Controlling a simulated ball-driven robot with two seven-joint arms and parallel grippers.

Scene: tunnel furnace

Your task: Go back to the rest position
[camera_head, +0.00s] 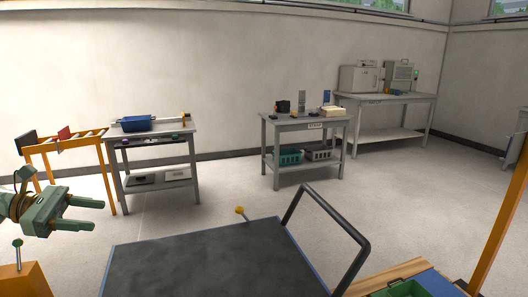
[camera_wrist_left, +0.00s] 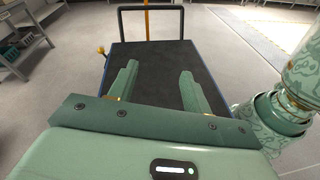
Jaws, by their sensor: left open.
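My left gripper (camera_head: 88,213) shows at the left edge of the head view, green, with its two fingers apart and pointing right. Nothing is between the fingers. In the left wrist view the left gripper (camera_wrist_left: 158,88) is also open and empty, with a dark cart top (camera_wrist_left: 150,60) beyond the fingertips. My right gripper is not in the head view or the left wrist view.
A dark flat cart (camera_head: 210,262) with a black handle (camera_head: 335,215) fills the lower middle. An orange roller stand (camera_head: 65,145) and grey tables (camera_head: 152,130) line the wall. A green tray (camera_head: 400,289) is at bottom right. Open floor (camera_head: 400,190) lies between.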

